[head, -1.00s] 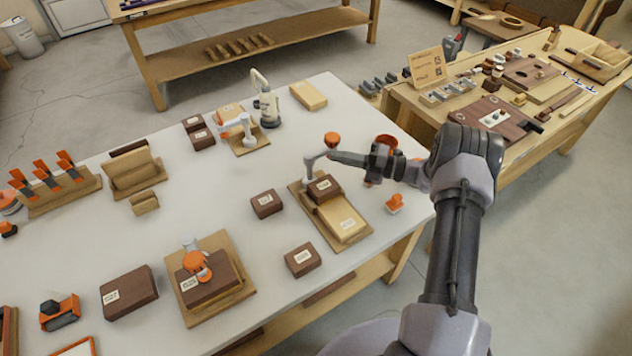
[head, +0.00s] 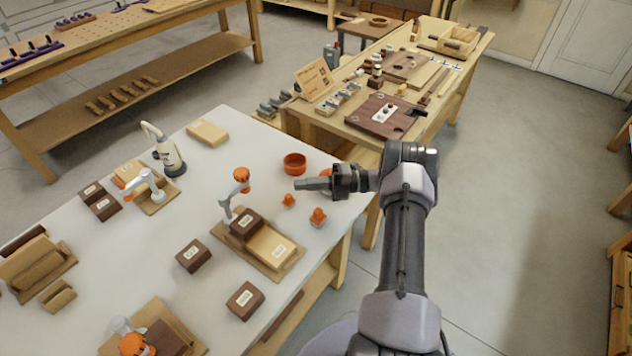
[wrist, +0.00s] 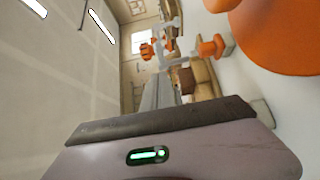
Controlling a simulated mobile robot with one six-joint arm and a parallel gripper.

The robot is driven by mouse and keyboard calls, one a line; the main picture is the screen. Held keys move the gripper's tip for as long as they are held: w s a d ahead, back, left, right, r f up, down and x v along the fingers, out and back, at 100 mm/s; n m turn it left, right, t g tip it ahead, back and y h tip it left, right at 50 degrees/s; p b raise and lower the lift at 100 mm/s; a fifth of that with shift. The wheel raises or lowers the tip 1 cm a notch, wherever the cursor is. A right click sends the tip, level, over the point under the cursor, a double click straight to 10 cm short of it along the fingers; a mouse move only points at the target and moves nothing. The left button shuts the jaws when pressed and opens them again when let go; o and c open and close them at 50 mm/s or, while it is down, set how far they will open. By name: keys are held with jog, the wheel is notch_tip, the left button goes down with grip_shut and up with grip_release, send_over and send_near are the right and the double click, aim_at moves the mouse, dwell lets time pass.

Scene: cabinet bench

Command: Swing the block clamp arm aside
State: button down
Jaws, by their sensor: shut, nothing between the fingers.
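The block clamp stands on a wooden base (head: 283,263) in the head view. Its grey clamp arm (head: 229,204) rises at the base's back left end, with an orange knob (head: 241,175) at its top. The arm and knob point up and away from the brown block (head: 246,223), not over it. A pale block (head: 271,248) lies in front of the brown one. My gripper (head: 298,184) is shut and empty, to the right of the knob and clear of it, above the bench. In the wrist view, orange and grey parts appear sideways; which belong to the clamp is unclear.
An orange bowl (head: 295,163) and small orange pieces (head: 318,216) sit near my gripper. Loose brown blocks (head: 193,256) lie left of the clamp.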

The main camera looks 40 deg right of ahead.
jog(key=shift+s+v, duration=0.2)
jog(key=shift+v, duration=1.5)
jog(key=shift+a, duration=0.1)
